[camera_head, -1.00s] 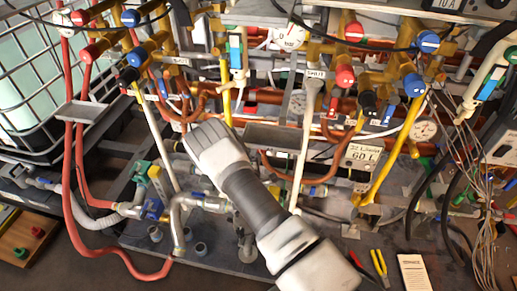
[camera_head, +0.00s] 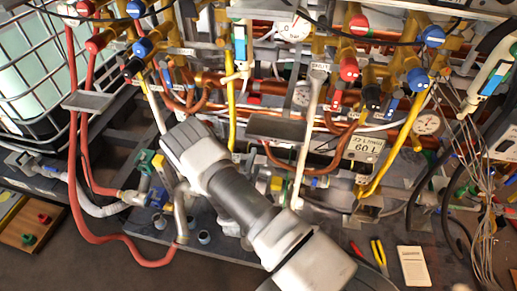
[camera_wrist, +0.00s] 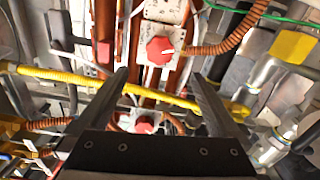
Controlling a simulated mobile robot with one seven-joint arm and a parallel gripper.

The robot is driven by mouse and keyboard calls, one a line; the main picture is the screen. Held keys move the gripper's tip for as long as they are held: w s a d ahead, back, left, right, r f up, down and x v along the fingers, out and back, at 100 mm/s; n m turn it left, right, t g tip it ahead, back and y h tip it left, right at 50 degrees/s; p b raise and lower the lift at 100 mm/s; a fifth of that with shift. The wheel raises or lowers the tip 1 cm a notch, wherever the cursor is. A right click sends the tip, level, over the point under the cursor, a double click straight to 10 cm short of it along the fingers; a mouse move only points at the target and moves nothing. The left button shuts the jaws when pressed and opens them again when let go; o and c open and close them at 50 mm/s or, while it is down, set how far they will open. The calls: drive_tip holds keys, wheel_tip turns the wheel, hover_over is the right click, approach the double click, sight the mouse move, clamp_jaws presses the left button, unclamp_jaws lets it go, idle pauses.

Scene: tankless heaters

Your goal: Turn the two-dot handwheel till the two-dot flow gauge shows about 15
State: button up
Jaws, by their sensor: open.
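My gripper (camera_wrist: 160,78) is open in the wrist view, with two dark fingers spread and nothing between their tips. A red knob with a white pointer mark (camera_wrist: 160,50) on a pale plate lies ahead, beyond the fingertips. A second red knob (camera_wrist: 145,125) shows lower, between the fingers and partly hidden by the gripper body. In the head view my arm hides the gripper. Round white gauges show at the right (camera_head: 427,123) and upper middle (camera_head: 293,28); their readings are too small to tell.
A yellow pipe (camera_wrist: 75,78) crosses behind the fingers in the wrist view. Red and blue valve knobs crowd the top of the head view. A red hose (camera_head: 80,200) loops at left beside a caged tank (camera_head: 40,70).

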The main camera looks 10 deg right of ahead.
drive_tip(key=v, duration=0.5)
drive_tip(key=shift+s+a, duration=0.15)
drive_tip(key=shift+s, duration=0.1)
drive_tip(key=shift+s, duration=0.1)
